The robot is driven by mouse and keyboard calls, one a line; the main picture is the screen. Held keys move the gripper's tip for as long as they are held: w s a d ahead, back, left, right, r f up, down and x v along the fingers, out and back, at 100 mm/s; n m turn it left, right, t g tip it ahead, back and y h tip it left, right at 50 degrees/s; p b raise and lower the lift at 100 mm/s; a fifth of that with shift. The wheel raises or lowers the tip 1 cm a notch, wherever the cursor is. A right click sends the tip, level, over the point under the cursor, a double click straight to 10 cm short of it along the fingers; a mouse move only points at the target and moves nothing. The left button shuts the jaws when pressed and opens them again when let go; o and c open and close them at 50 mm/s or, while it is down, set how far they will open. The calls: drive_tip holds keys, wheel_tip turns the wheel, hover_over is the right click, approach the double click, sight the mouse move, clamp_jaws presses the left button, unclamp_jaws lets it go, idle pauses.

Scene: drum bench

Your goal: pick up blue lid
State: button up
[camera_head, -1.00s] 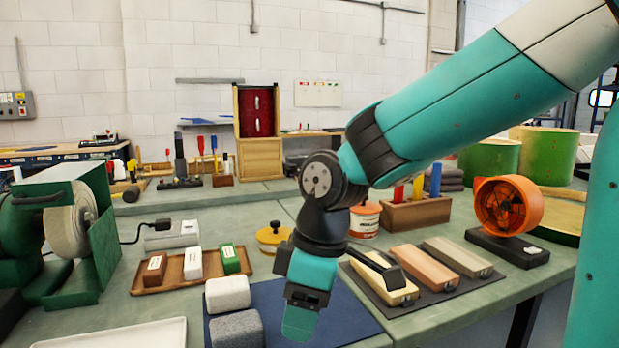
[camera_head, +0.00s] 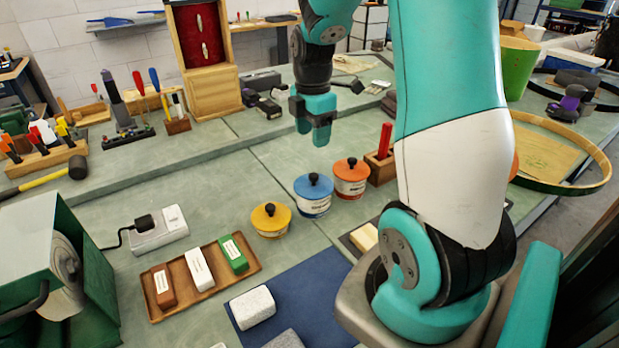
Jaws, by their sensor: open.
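The blue lid (camera_head: 313,187) sits on a white pot with a blue label in the camera_head view, and it has a black knob on top. It stands between a yellow-lidded pot (camera_head: 271,219) on its left and an orange-lidded pot (camera_head: 351,173) on its right. My gripper (camera_head: 314,140) hangs above and behind the blue lid in the picture, fingers pointing down. It is open and empty, apart from the lid.
A wooden tray (camera_head: 155,308) with brown, white and green blocks lies at the left front. A blue mat (camera_head: 310,285) carries pale blocks. A wooden holder (camera_head: 380,170) with a red stick stands right of the pots. Bare bench (camera_head: 225,180) lies behind the yellow pot.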

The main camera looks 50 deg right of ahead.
sight(314, 175)
wheel_tip(314, 175, down, 7)
drive_tip(key=shift+f, duration=0.1)
drive_tip(key=shift+s+d+f+p, duration=0.15)
drive_tip(key=shift+f+p, duration=0.7)
drive_tip(key=shift+f, duration=1.8)
drive_tip(key=c, duration=1)
